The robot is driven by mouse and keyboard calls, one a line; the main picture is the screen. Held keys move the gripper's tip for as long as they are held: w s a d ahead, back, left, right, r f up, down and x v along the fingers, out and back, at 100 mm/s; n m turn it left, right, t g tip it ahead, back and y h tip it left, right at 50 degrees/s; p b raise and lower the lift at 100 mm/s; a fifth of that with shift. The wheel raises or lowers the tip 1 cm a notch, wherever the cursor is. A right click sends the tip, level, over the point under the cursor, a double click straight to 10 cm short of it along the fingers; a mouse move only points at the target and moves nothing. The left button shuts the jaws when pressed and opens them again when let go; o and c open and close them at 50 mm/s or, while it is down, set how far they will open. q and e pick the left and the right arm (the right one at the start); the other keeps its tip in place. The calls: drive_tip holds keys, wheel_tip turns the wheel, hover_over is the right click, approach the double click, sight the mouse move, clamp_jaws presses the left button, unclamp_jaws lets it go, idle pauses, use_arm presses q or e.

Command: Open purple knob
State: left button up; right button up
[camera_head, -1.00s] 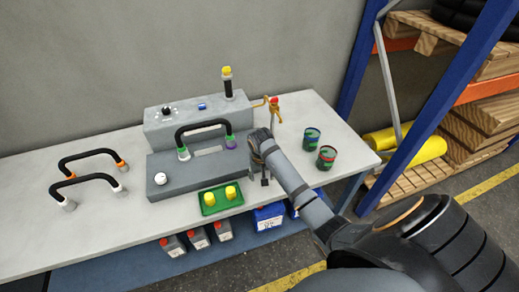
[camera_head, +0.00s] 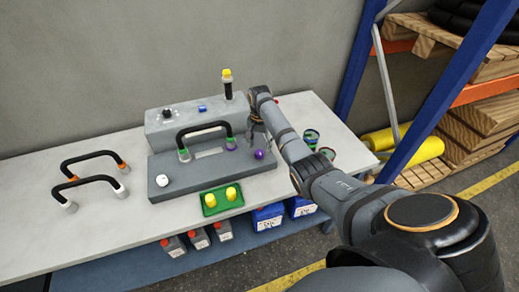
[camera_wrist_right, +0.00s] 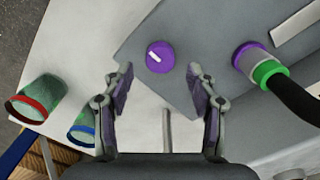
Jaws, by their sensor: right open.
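The purple knob (camera_head: 259,155) sits on the right end of the grey base plate (camera_head: 215,173). In the right wrist view the purple knob (camera_wrist_right: 160,57) shows from above with a white mark on its top, just beyond and between the fingertips. My right gripper (camera_wrist_right: 158,85) is open and empty, its two fingers apart on either side of the knob's line. In the head view my right gripper (camera_head: 258,138) is close behind the knob, partly hidden by its own arm. My left gripper is not in view.
A black hose (camera_head: 203,129) with a green and purple fitting (camera_wrist_right: 255,65) stands beside the knob. Two cups (camera_head: 318,145) are to the right, partly hidden by my arm. A green tray (camera_head: 222,205) with yellow pieces lies in front. Loose black handles (camera_head: 95,158) lie at left.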

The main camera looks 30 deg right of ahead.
sight(259, 152)
drive_tip(key=shift+f, duration=2)
drive_tip(key=shift+c, duration=0.3)
drive_tip(key=c, duration=1.1)
drive_tip(key=shift+r+n, duration=0.1)
drive_tip(key=shift+n, duration=0.2)
drive_tip(key=shift+n+p, duration=0.7)
drive_tip(key=shift+n, duration=0.5)
drive_tip(key=n+p, duration=0.1)
drive_tip(key=n, duration=0.3)
drive_tip(key=shift+n, duration=0.6)
